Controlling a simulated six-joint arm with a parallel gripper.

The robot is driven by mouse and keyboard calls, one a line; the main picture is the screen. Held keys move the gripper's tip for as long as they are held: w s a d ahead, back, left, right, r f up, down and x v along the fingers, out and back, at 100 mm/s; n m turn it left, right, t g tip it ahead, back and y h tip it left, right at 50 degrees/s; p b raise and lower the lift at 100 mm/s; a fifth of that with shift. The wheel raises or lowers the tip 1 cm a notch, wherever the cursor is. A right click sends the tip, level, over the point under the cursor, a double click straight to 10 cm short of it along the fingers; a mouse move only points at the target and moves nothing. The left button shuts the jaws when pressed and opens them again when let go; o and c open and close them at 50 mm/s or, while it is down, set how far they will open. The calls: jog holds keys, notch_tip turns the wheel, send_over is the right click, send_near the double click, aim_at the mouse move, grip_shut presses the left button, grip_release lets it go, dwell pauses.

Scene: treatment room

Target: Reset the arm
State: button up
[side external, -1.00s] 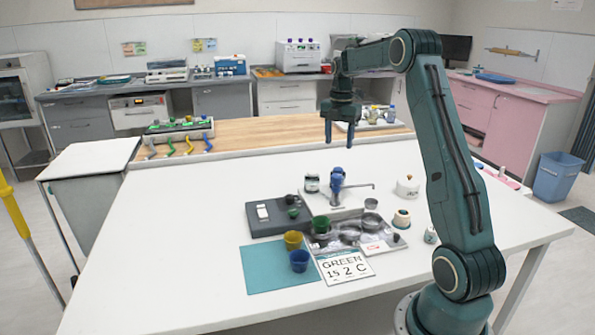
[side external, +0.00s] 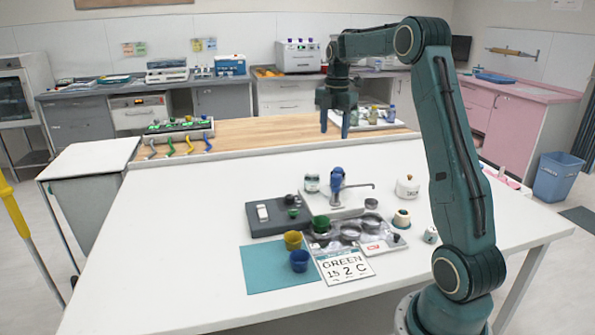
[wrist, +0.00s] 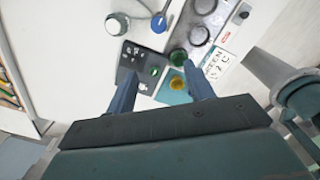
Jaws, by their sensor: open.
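My gripper (side external: 334,120) hangs above the far part of the white table (side external: 170,240), pointing down, its two fingers apart with nothing between them. It also shows in the wrist view (wrist: 162,95), where the fingers frame the objects below. My arm reaches up from the base at lower right and bends over toward the back. The gripper is well above the table items and touches none of them.
A teal mat (side external: 265,275) holds a yellow cup (side external: 293,240) and a blue cup (side external: 299,261). Beside them are a green cup (side external: 321,224), a card reading GREEN (side external: 343,263), a dark grey device (side external: 270,217) and a blue-topped dispenser (side external: 337,180). The table's left side is clear.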

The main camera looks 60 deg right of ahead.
jog(key=s+a+r+m+t, duration=0.1)
jog(key=s+a+r+m, duration=0.15)
jog(key=a, duration=0.45)
jog(key=s+a+r+m+t, duration=0.1)
jog(key=s+a+r+m, duration=0.15)
jog(key=a, duration=0.55)
jog(key=s+a+r+m+t, duration=0.1)
jog(key=a+r+m, duration=0.15)
jog(key=a, duration=0.45)
jog(key=s+a+f+m+t, duration=0.1)
jog(key=s+a+f+m, duration=0.1)
jog(key=s+a+m, duration=0.2)
jog(key=s+a+f+m+t, duration=0.1)
jog(key=s+a+f+m, duration=0.2)
jog(key=s+a, duration=0.5)
jog(key=shift+s+a+f+m, duration=0.2)
jog(key=shift+s+f+m, duration=0.1)
jog(key=shift+s+m, duration=0.6)
jog(key=shift+s, duration=0.1)
